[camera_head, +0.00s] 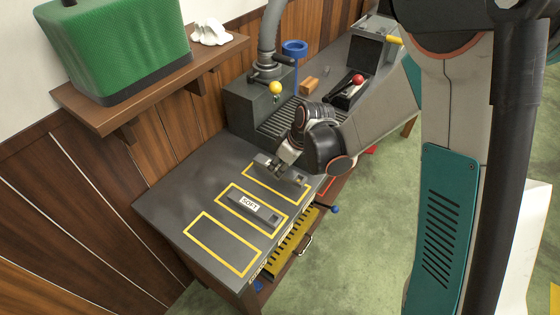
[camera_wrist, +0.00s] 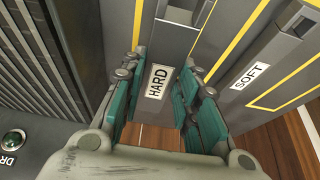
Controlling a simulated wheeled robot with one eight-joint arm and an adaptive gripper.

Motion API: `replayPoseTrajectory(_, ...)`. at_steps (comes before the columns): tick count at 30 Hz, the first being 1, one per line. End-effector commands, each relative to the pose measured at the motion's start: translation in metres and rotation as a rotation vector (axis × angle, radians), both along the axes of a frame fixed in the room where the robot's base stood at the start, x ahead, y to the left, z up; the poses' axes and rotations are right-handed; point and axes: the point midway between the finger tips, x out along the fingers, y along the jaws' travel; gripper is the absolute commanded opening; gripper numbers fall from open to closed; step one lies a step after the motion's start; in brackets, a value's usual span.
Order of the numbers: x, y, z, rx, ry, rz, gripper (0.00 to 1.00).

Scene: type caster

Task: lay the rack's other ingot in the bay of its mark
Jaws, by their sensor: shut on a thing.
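The grey ingot labelled HARD (camera_wrist: 168,38) is between the teal fingers of my gripper (camera_wrist: 160,78) in the wrist view. In the head view my gripper (camera_head: 283,166) is shut on this ingot (camera_head: 264,159) over the farthest yellow-outlined bay (camera_head: 250,178). The ingot runs along that bay; I cannot tell whether it touches the bench. The ingot labelled SOFT (camera_head: 240,197) lies in the middle bay (camera_head: 226,206); it also shows in the wrist view (camera_wrist: 262,50). The nearest bay (camera_head: 222,243) is empty. My fingers hide part of the HARD ingot.
Behind my gripper stands a grey machine (camera_head: 248,103) with a yellow knob (camera_head: 275,88). A red-knobbed lever (camera_head: 357,79), an orange-brown block (camera_head: 309,84) and a blue ring (camera_head: 294,47) are farther back. A shelf (camera_head: 95,115) with a green box (camera_head: 115,45) overhangs the left.

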Motion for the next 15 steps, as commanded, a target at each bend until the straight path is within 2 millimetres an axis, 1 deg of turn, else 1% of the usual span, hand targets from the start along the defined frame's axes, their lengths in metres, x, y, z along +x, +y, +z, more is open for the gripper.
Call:
replayPoseTrajectory(5, 0.0, 0.0, -0.011, 0.001, -0.001, 0.0, 0.0)
replayPoseTrajectory(9, 0.0, 0.0, -0.03, 0.001, -0.001, 0.0, 0.0)
replayPoseTrajectory(12, 0.0, 0.0, -0.041, 0.001, -0.001, 0.0, 0.0)
replayPoseTrajectory(15, 0.0, 0.0, -0.043, 0.001, -0.001, 0.0, 0.0)
